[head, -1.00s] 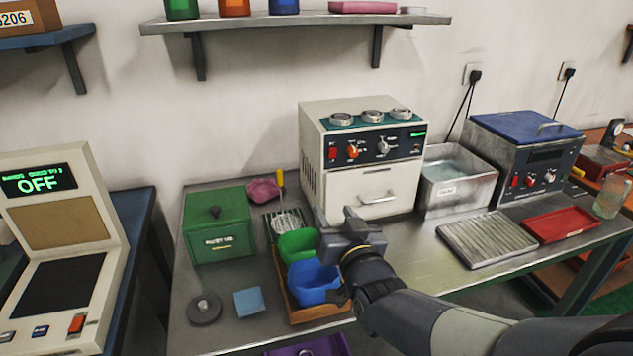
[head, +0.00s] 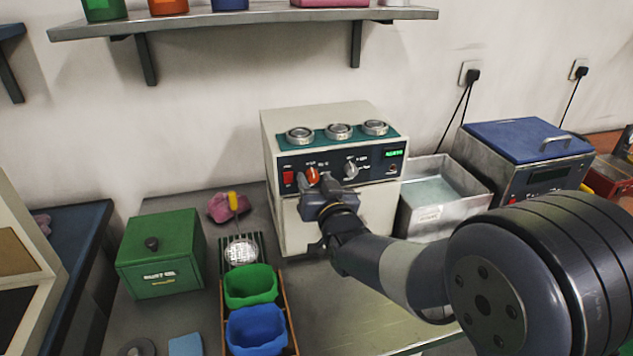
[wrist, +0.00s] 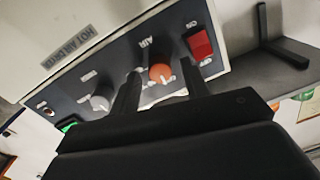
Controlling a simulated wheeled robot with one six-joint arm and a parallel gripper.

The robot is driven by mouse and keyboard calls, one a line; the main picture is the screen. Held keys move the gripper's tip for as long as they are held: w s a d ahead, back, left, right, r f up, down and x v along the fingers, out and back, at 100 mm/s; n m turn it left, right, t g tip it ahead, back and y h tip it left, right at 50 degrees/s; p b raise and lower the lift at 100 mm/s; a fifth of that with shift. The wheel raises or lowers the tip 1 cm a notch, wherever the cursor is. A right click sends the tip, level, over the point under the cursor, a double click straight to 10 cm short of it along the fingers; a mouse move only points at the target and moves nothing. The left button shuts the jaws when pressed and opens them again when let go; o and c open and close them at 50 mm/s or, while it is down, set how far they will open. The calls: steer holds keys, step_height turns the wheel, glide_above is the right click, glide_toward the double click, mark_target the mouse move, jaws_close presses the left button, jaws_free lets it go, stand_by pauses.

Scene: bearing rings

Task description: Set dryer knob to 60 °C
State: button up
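The dryer (head: 300,225) is a cream box with a dark front panel (head: 331,165), which also shows tilted in the wrist view (wrist: 85,75). An orange knob (head: 312,175) sits on the panel between a red switch (head: 288,178) and a grey knob (head: 350,170). My gripper (head: 318,187) is in front of the panel at the orange knob. In the wrist view the orange knob (wrist: 160,72) shows between the two spread fingers of my gripper (wrist: 159,84), with gaps at both sides. The knob's scale is too small to read.
Several metal rings (head: 338,130) lie on the dryer's top. A metal basin (head: 442,190) stands close on its right, a blue-lidded machine (head: 525,155) beyond. A green box (head: 160,255), green bin (head: 250,287) and blue bin (head: 257,330) are at left. A shelf (head: 250,22) hangs above.

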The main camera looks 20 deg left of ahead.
steer(key=c, duration=0.9)
steer(key=shift+f+m+b, duration=0.15)
steer(key=shift+m+b, duration=0.15)
steer(key=shift+b, duration=0.35)
steer(key=shift+f+m+b, duration=0.15)
steer(key=shift+m+b, duration=0.35)
steer(key=shift+b, duration=0.5)
steer(key=m+b, duration=0.3)
steer(key=b, duration=0.2)
steer(key=shift+f, duration=0.1)
steer(key=m+b, duration=0.4)
steer(key=b, duration=0.1)
steer(key=shift+m, duration=0.3)
steer(key=shift+r+m+b, duration=0.2)
steer(key=shift+m+b, duration=0.9)
steer(key=shift+b, duration=0.1)
